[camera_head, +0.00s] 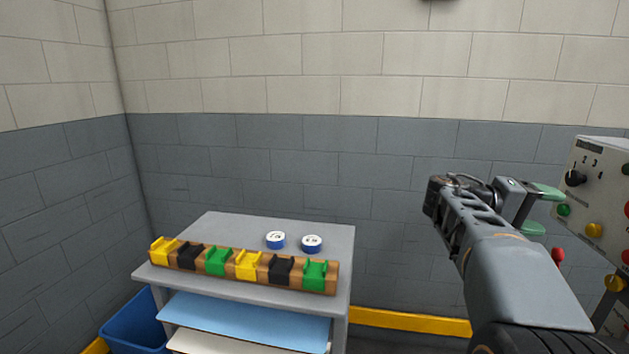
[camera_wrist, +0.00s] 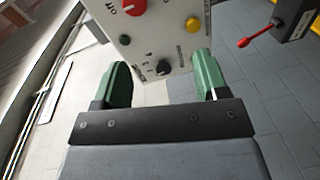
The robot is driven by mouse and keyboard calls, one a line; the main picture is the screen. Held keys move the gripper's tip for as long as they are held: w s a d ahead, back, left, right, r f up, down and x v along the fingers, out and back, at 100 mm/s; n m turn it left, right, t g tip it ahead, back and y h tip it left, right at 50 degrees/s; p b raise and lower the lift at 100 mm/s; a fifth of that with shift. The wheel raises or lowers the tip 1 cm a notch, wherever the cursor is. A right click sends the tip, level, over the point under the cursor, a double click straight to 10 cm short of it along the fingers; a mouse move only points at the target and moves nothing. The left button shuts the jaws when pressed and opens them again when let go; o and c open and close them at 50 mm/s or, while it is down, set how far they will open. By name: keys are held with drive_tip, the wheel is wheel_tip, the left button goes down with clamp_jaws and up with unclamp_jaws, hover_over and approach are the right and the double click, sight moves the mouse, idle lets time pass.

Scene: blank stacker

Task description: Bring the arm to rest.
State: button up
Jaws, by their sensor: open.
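My arm reaches up on the right side of the head view, bent at the elbow. My gripper (camera_head: 540,210) has green fingers and points right, toward a control panel. In the wrist view my gripper (camera_wrist: 162,82) is open, its two fingers wide apart with nothing held between them. The control panel (camera_wrist: 180,22) lies beyond the fingers, with red, yellow and green buttons and a black knob. I cannot tell the exact gap between the fingers and the panel.
The control panel (camera_head: 602,160) stands at the right edge of the head view. A blue bin (camera_head: 135,325) stands left. A red-knobbed lever (camera_wrist: 262,35) is near the panel.

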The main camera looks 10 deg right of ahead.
drive_tip(key=a+f+n+t+y+p, duration=0.5)
drive_tip(key=a+f+y, duration=0.4)
drive_tip(key=a+f, duration=0.4)
drive_tip(key=s+a+t+y+p, duration=0.1)
drive_tip(key=s+a+y+p, duration=0.1)
drive_tip(key=a+p, duration=0.2)
drive_tip(key=s+a+r+y+p, duration=0.1)
drive_tip(key=s+a+y+p, duration=0.1)
drive_tip(key=a, duration=0.5)
drive_tip(key=s+a+r+m+t+y+p, duration=0.1)
drive_tip(key=s+a+y+p, duration=0.1)
drive_tip(key=a+p, duration=0.3)
drive_tip(key=shift+s+a+r+t+y+p, duration=0.2)
drive_tip(key=shift+s+r+t+y+p, duration=0.1)
drive_tip(key=shift+y+p, duration=0.3)
drive_tip(key=shift+a+r+n+p, duration=0.15)
drive_tip(key=shift+a+r+p, duration=0.15)
drive_tip(key=shift+r, duration=0.2)
drive_tip(key=shift+a+r+n+p, duration=0.15)
drive_tip(key=shift+a+r+p, duration=0.1)
drive_tip(key=shift+r, duration=0.25)
drive_tip(key=shift+c, duration=0.2)
